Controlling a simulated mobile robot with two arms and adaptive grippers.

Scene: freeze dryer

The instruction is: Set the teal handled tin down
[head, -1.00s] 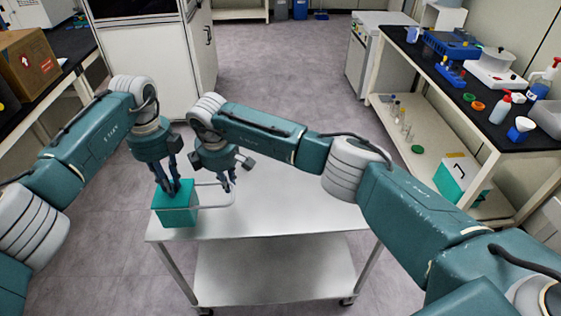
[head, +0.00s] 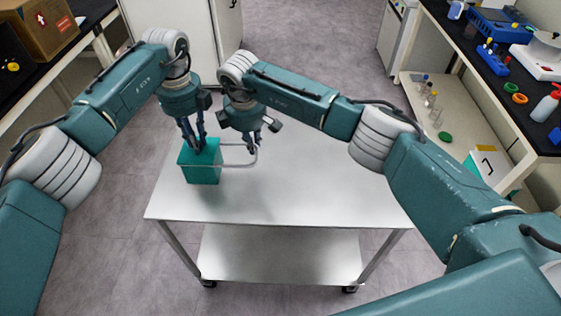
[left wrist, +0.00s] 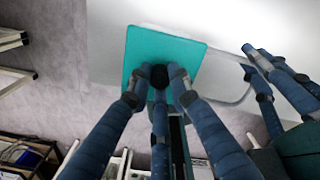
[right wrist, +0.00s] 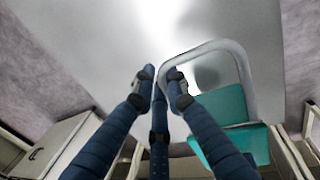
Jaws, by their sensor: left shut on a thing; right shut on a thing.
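The teal tin (head: 200,170) is a box with a pale looped handle (head: 240,165) reaching out to its right. It is over the left part of the metal cart top (head: 290,200). I cannot tell whether its base touches the cart. My left gripper (head: 193,147) is shut on the tin's upper part; the left wrist view shows its fingers closed at the teal top (left wrist: 140,50). My right gripper (head: 252,150) is shut on the handle, which also shows in the right wrist view (right wrist: 240,65) with the tin's side (right wrist: 225,105).
The cart top is otherwise bare, with free room right and front; its lower shelf (head: 280,255) is empty. A black-topped bench (head: 520,100) with lab items stands at the right, and another teal box (head: 490,165) sits below it. A cardboard box (head: 45,25) is at the left.

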